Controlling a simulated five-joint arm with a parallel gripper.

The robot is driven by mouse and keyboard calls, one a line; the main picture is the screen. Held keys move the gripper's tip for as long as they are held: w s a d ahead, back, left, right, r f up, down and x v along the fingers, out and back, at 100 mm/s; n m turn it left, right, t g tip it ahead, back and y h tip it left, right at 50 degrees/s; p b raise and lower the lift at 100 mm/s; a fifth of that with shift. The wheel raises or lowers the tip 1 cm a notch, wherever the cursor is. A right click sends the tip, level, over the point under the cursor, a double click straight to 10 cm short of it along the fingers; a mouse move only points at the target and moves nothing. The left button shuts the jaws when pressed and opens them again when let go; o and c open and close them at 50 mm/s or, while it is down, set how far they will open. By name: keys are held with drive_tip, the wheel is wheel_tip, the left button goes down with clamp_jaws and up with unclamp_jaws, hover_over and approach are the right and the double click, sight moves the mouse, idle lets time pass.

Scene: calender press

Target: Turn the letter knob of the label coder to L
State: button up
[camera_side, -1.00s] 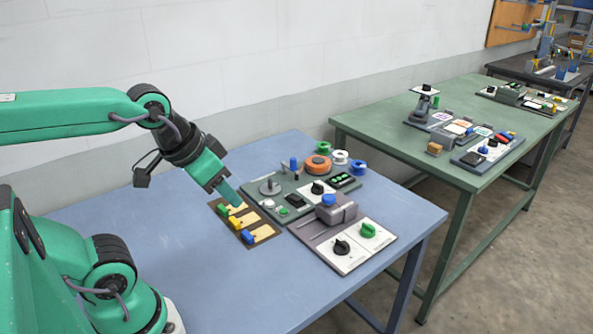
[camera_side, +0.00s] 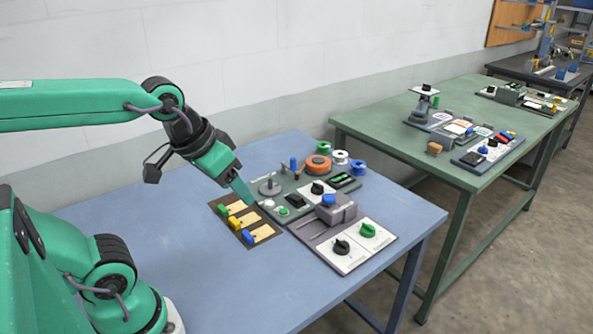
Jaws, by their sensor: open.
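The device at the front right of the blue table, probably the label coder (camera_side: 318,231), has a grey block with a blue top and a white panel. A black knob (camera_side: 341,247) and a green knob (camera_side: 367,230) stand on that panel. I cannot tell which is the letter knob, and the letters are too small to read. My gripper (camera_side: 247,199) is open, pointing down and right above the dark board with coloured blocks, left of the device and apart from both knobs. No object shows in it.
The dark board (camera_side: 221,220) carries green, yellow and blue blocks. Behind the device is another board (camera_side: 300,204) with a spindle, buttons and another black knob (camera_side: 317,187). Several spools stand at the back. The blue table's front (camera_side: 260,295) is clear. A green table (camera_side: 460,100) stands behind.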

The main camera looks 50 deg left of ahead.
drive_tip(key=w+n+g, duration=0.1)
drive_tip(key=w+n, duration=0.3)
drive_tip(key=w, duration=0.3)
drive_tip(key=n+g, duration=0.4)
drive_tip(key=n, duration=0.9)
approach(342, 241)
drive_tip(key=shift+s+f, duration=0.1)
drive_tip(key=shift+d+f, duration=0.1)
drive_tip(key=shift+f, duration=0.3)
drive_tip(key=shift+f, duration=0.1)
drive_tip(key=shift+f, duration=3.8)
drive_tip(key=c, duration=1)
